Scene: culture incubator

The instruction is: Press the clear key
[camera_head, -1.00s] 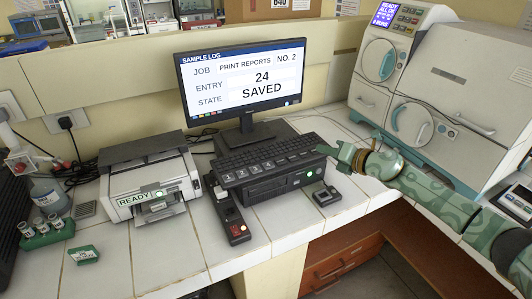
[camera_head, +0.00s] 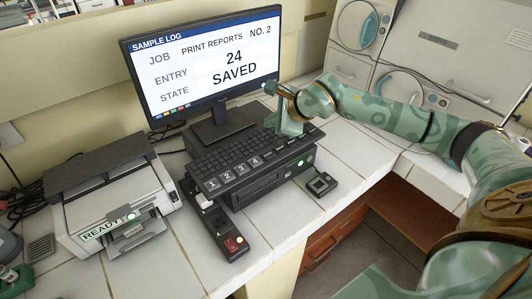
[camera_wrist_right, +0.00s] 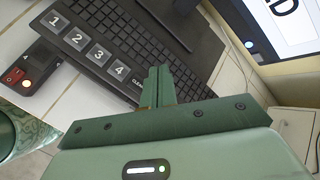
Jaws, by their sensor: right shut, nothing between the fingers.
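The keyboard (camera_head: 235,150) lies below the monitor, with a row of large grey keys marked 1 to 4 along its front edge. In the right wrist view, the clear key (camera_wrist_right: 136,84) sits just past the 4 key (camera_wrist_right: 119,67) and is partly hidden by my fingers. In the head view I cannot read its label. My right gripper (camera_head: 284,127) is shut and empty, over the right part of the keyboard. In the right wrist view its fingers (camera_wrist_right: 159,74) overlap the keyboard. I cannot tell whether they touch it. My left gripper is not in view.
The monitor (camera_head: 215,62) behind reads entry 24, state SAVED. A printer (camera_head: 112,200) reading READY stands at left. A switch box with a red button (camera_head: 234,243) and a small dark device (camera_head: 321,184) sit in front. White incubator units (camera_head: 430,60) stand at the back right.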

